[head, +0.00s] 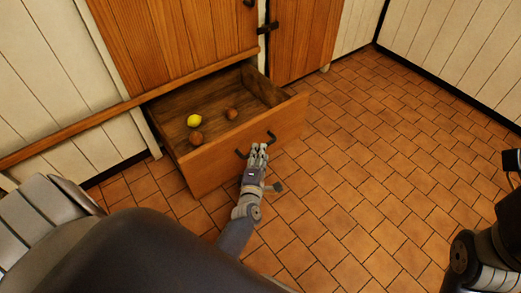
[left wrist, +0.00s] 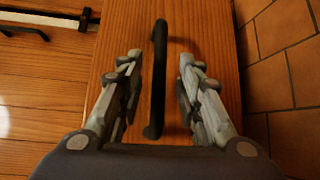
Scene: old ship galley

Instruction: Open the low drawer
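The low drawer (head: 213,160) is pulled out from the wooden cabinet, and its inside shows from above in the head view. Its front carries a dark bar handle (head: 255,145), which also shows upright in the middle of the left wrist view (left wrist: 157,80). My left gripper (head: 258,150) is at the handle. In the left wrist view its two fingers (left wrist: 160,95) stand apart on either side of the handle, with a gap on both sides. My right arm (head: 485,250) shows in part at the right edge; whether its gripper is open or shut is not clear.
The tiled floor (head: 370,150) is clear in front and to the right.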

